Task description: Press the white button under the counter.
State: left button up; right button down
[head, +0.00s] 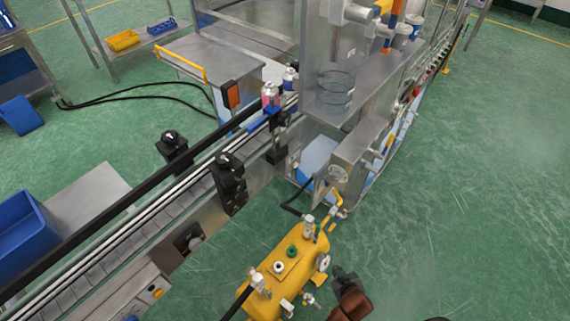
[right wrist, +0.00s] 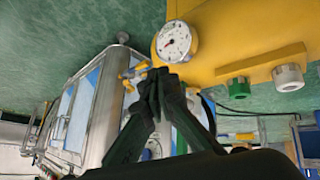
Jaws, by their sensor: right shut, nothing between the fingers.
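My right gripper (head: 341,273) is low in the head view, just right of the yellow tank. It is shut and empty. In the right wrist view its dark fingers (right wrist: 158,76) meet near the tank and its round gauge (right wrist: 177,41); I cannot tell whether they touch it. A small pale round knob (head: 196,242) sits on the side below the conveyor (head: 110,245); I cannot tell whether it is the white button. My left gripper is not in view.
The yellow tank (head: 286,258) with valves and a gauge stands on the floor beside the machine (head: 355,150). A control box (head: 135,298) is at the lower left. A blue bin (head: 25,235) stands at the left. Green floor (head: 460,190) is clear at right.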

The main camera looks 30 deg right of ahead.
aim_at(295, 165)
pick_arm(q)
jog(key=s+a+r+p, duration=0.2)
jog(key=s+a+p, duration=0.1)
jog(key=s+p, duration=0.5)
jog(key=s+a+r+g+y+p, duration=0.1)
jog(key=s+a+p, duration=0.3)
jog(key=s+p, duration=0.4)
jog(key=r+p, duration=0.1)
jog(key=p, duration=0.4)
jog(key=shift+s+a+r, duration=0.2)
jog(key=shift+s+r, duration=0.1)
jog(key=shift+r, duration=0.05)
pick_arm(e)
jog(key=w+r+t, duration=0.2)
jog(key=w+r, duration=0.4)
jog(key=r, duration=0.4)
jog(key=w+d+r+n+t+h, duration=0.1)
jog(key=w+r+t, duration=0.1)
jog(key=w+r, duration=0.4)
jog(key=w+d+r+n+t+h, duration=0.1)
jog(key=w+r, duration=0.5)
jog(key=r, duration=0.9)
jog(key=shift+w+d+r+t, duration=0.15)
jog(key=shift+d+r+t, duration=0.15)
jog(key=shift+t, duration=0.3)
jog(key=shift+w+a, duration=0.1)
